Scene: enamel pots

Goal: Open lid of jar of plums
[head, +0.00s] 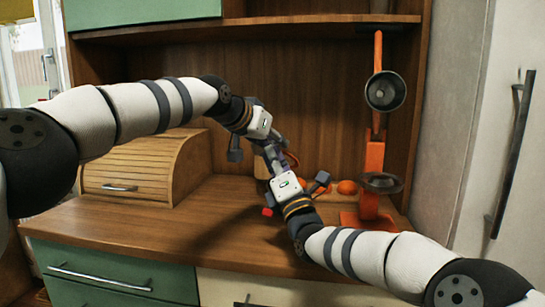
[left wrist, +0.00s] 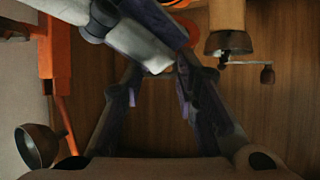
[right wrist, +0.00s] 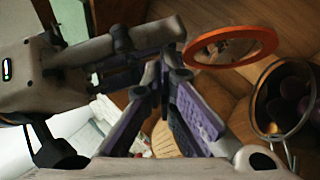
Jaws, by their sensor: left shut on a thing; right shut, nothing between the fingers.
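In the right wrist view the glass jar (right wrist: 268,118) shows at the right edge with dark plums (right wrist: 298,100) inside and a wire ring around its rim. A round glass lid (right wrist: 230,47) with an orange seal stands tilted beside the jar's mouth, apart from it. My left gripper (right wrist: 178,45) reaches the lid's left edge and appears shut on it; the contact is partly hidden. My right gripper (right wrist: 162,68) is shut and empty, its tips close to the left fingers. In the head view both grippers (head: 270,150) cross and hide most of the jar.
An orange lever press (head: 372,160) stands right on the wooden counter (head: 170,225). Small orange fruits (head: 347,187) lie near it. A roll-front bread box (head: 125,170) stands left. A mill with a crank (left wrist: 230,25) shows in the left wrist view.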

